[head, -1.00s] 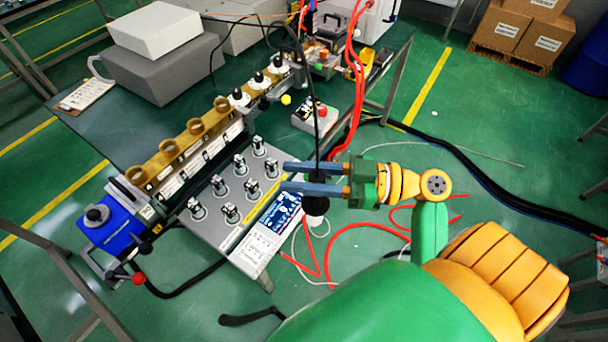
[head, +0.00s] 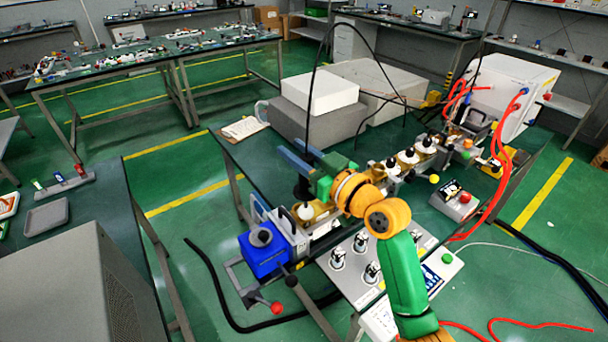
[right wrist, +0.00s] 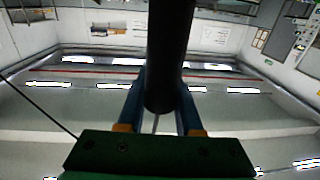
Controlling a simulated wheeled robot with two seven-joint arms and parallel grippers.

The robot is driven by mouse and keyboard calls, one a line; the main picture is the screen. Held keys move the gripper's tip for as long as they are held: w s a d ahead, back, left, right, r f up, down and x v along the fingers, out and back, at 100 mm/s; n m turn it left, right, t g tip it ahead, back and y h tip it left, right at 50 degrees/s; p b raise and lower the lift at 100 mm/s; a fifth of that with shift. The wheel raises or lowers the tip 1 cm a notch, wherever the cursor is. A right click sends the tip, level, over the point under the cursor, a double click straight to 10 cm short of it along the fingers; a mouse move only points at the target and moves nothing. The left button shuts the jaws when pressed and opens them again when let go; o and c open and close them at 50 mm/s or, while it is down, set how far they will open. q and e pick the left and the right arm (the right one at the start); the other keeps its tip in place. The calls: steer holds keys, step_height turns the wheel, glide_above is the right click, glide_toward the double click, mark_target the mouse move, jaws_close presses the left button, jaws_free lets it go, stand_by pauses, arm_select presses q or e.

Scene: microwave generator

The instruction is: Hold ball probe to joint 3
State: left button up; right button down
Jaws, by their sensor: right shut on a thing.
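My right gripper (head: 289,146) is shut on the black handle of the ball probe (head: 302,188). The probe hangs upright with its white ball at the bottom, and its black cable arcs up and away. In the right wrist view the dark handle (right wrist: 170,45) stands between the blue fingers. The ball is at the near end of the fixture's row of joints, close to the blue clamp (head: 264,254); whether it touches a joint is unclear. My gripper and arm hide most of the gold rings. White and black joints (head: 408,158) show further along. My left gripper is not in view.
Red cables (head: 500,175) hang at the right. A grey case (head: 70,290) is at the lower left.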

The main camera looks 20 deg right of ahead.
step_height(320, 180, down, 9)
steer(key=b, duration=0.8)
steer(key=shift+r, duration=0.1)
step_height(320, 180, up, 9)
steer(key=p, duration=0.8)
steer(key=shift+p, duration=0.35)
stand_by(0.5)
